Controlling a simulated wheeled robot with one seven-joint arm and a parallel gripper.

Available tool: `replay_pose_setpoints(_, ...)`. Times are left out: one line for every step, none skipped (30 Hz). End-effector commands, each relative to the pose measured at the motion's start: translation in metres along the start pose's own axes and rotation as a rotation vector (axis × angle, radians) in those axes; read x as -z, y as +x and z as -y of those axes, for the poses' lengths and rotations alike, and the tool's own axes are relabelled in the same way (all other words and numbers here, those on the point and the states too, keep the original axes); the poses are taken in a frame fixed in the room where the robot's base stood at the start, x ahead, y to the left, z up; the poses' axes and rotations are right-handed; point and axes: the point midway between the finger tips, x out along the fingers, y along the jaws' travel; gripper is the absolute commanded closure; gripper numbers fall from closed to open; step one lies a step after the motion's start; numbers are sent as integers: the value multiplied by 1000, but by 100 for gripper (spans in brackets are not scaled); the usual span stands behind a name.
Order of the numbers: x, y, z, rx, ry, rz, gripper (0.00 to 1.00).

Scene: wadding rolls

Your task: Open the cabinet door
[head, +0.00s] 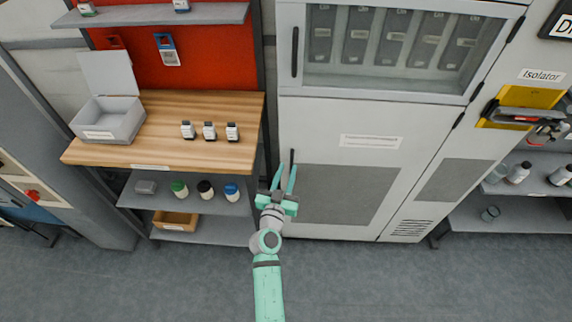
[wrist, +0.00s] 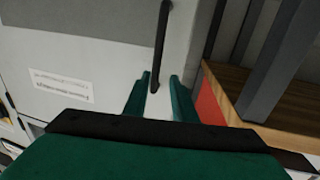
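The pale grey cabinet (head: 340,118) stands at the centre of the head view. Its lower door (head: 350,195) looks shut and has a dark vertical handle (head: 292,158) near its left edge. The handle also shows in the wrist view (wrist: 161,40). My gripper (head: 284,178) is in front of this door, close to the handle. In the wrist view my gripper (wrist: 159,92) is open, and one end of the handle shows between its two green fingertips. I cannot tell whether either finger touches it.
The upper glass door (head: 385,50) has its own handle (head: 294,52) and looks shut. A wooden bench (head: 170,155) with a grey box (head: 110,118) and small bottles stands close left. Shelves (head: 510,218) stand at right. The grey floor (head: 400,285) in front is clear.

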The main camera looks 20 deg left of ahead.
Motion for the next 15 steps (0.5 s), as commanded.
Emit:
replay_pose_setpoints(5, 14, -5, -8, 1, -9, 81)
replay_pose_setpoints(5, 17, -6, -10, 1, -9, 81)
replay_pose_setpoints(5, 20, -6, -10, 2, -9, 81)
replay_pose_setpoints(5, 22, -6, -8, 2, -9, 81)
replay_pose_setpoints(5, 24, -4, -7, 2, -8, 81)
replay_pose_setpoints(5, 26, -2, -4, 2, -7, 81)
replay_pose_setpoints(4, 27, -1, -2, 2, -7, 81)
replay_pose_setpoints(4, 27, 0, -1, 2, -7, 81)
replay_pose_setpoints(4, 28, 1, 1, 2, -7, 81)
replay_pose_setpoints(4, 28, 2, 2, 2, -6, 81)
replay_pose_setpoints(4, 28, 2, 3, 2, -6, 81)
replay_pose_setpoints(4, 28, 3, 4, 2, -6, 81)
replay_pose_setpoints(4, 28, 3, 4, 2, -6, 81)
replay_pose_setpoints(4, 28, 3, 5, 2, -6, 81)
replay_pose_setpoints(4, 28, 3, 5, 2, -6, 81)
